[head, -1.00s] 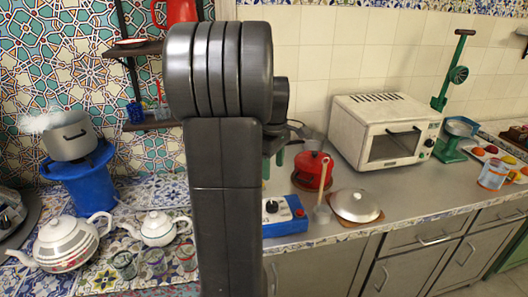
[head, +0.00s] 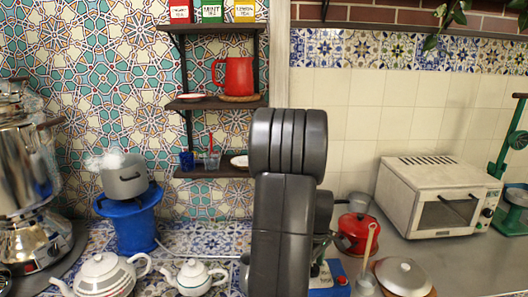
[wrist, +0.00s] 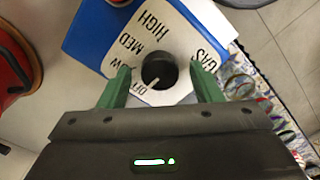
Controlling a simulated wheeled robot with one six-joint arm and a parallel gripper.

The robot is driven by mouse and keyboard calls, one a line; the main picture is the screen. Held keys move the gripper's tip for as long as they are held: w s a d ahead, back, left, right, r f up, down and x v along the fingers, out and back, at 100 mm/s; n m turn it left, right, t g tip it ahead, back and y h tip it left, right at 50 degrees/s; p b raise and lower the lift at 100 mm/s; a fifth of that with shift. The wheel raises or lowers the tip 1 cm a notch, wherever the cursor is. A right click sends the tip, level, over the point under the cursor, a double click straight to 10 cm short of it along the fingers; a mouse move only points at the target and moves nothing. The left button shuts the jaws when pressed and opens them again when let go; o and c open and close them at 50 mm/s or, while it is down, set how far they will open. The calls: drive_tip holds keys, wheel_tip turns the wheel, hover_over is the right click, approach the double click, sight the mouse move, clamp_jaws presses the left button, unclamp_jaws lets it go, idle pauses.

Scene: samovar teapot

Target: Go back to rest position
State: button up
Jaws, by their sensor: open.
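My gripper (wrist: 160,72) is open and empty in the wrist view. Its two green fingers stand apart on either side of a black knob (wrist: 158,70). The knob sits on the white, labelled face of a blue gas box (wrist: 85,35), and its pale mark points towards OFF. I cannot tell whether the fingers touch the knob. In the head view the blue box (head: 341,286) shows at the bottom, partly behind my dark arm, which also hides most of the gripper.
A red kettle (head: 355,233), a ladle (head: 367,262) and a lidded pan (head: 404,277) stand right of the box. A white oven (head: 415,200) is behind them. Two white teapots (head: 106,275) (head: 193,278), a blue burner with a pot (head: 122,175) and a samovar (head: 20,165) are left.

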idle(0.3)
wheel_tip(320, 180, up, 14)
wheel_tip(320, 180, down, 14)
drive_tip(key=shift+r, duration=0.25)
drive_tip(key=shift+f, duration=0.25)
drive_tip(key=m, duration=0.5)
drive_tip(key=shift+p, duration=0.4)
drive_tip(key=m, duration=0.4)
drive_tip(key=shift+r+p, duration=0.1)
drive_tip(key=shift+p, duration=0.3)
drive_tip(key=m+p, duration=0.1)
drive_tip(key=m, duration=0.3)
drive_tip(key=shift+m, duration=0.4)
drive_tip(key=m+p, duration=0.1)
drive_tip(key=m, duration=0.3)
drive_tip(key=shift+p, duration=0.35)
